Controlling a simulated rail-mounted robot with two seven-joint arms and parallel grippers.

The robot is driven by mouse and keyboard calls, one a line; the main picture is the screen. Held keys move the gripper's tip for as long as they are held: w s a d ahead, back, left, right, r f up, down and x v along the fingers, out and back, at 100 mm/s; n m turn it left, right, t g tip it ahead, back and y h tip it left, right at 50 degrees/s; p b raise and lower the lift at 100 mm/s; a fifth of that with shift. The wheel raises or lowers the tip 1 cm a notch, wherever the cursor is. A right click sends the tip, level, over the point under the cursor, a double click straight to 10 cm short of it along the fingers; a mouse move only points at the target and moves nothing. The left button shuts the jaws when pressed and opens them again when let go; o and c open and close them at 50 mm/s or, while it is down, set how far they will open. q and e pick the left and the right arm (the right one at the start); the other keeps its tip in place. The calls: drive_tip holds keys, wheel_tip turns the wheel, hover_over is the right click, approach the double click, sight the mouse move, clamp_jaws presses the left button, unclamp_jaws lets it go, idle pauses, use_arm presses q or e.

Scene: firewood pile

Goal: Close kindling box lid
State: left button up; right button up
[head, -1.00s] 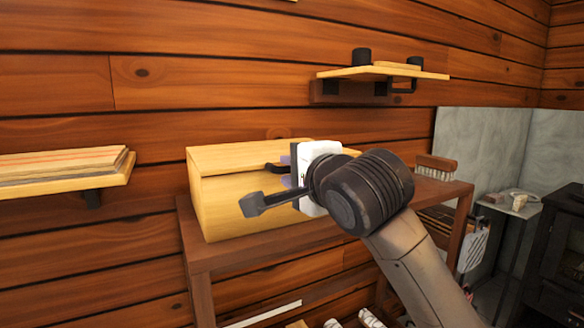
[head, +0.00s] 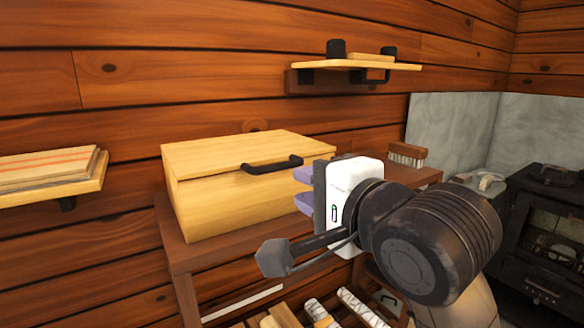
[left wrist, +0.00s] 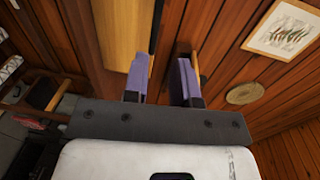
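The kindling box (head: 235,205) is a pale wooden box on a dark brown shelf stand in the head view. Its lid (head: 240,150) lies down over the top, and no clear gap shows along its front edge. The black handle (head: 270,166) is at the lid's front edge. My left gripper (head: 303,190) is in front of the box's right end, just right of and below the handle, apart from it. In the left wrist view its two purple fingers (left wrist: 163,78) are spread with nothing held between them. My right gripper is not in view.
A wall shelf (head: 350,66) with black cups is above right. Another shelf with planks (head: 50,168) is at left. A brush (head: 408,154) stands on the stand behind my left arm. Logs (head: 320,312) lie below. A black stove (head: 550,240) is at right.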

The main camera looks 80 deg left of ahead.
use_arm(q)
drive_tip(key=shift+v, duration=1)
